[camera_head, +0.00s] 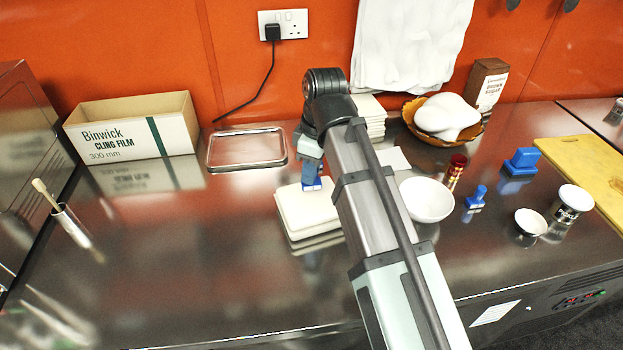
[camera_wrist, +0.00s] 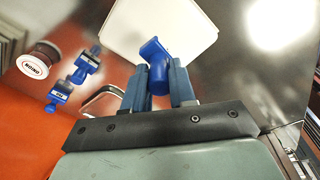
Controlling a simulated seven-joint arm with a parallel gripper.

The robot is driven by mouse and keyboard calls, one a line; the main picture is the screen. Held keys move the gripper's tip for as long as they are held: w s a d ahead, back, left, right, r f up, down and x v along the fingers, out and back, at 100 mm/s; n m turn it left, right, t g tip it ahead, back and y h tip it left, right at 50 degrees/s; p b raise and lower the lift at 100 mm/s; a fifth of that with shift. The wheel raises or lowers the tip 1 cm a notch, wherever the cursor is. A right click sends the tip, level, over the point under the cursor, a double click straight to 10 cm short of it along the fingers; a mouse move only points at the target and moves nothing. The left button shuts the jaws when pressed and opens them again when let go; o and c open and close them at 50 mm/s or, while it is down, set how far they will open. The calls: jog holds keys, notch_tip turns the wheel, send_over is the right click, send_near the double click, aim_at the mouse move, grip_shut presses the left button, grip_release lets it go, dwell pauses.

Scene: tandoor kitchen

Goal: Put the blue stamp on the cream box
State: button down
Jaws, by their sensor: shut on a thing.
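My gripper (camera_head: 311,174) is shut on a blue stamp (camera_head: 312,185) in the head view. The stamp is over the back part of the cream box (camera_head: 305,213), which lies flat on the steel counter; I cannot tell if they touch. In the wrist view, the blue stamp (camera_wrist: 156,52) sits between the two fingers of my gripper (camera_wrist: 158,82), in front of the cream box (camera_wrist: 195,38). Part of the box is hidden by my arm in the head view.
Two other blue stamps, one small (camera_head: 476,198) and one larger (camera_head: 521,162), stand to the right. Near them are a white bowl (camera_head: 427,200), a red cylinder (camera_head: 456,168) and a small cup (camera_head: 530,222). A metal tray (camera_head: 247,165) lies behind left.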

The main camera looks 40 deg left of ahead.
aim_at(318, 183)
jog(key=shift+f, duration=1.7)
jog(key=c, duration=0.9)
grip_release()
jog(key=shift+f, duration=0.1)
jog(key=r, duration=0.4)
jog(key=d+r, duration=0.1)
jog(key=r, duration=0.7)
jog(key=shift+w+d+r, duration=0.1)
jog(key=shift+w+d, duration=0.1)
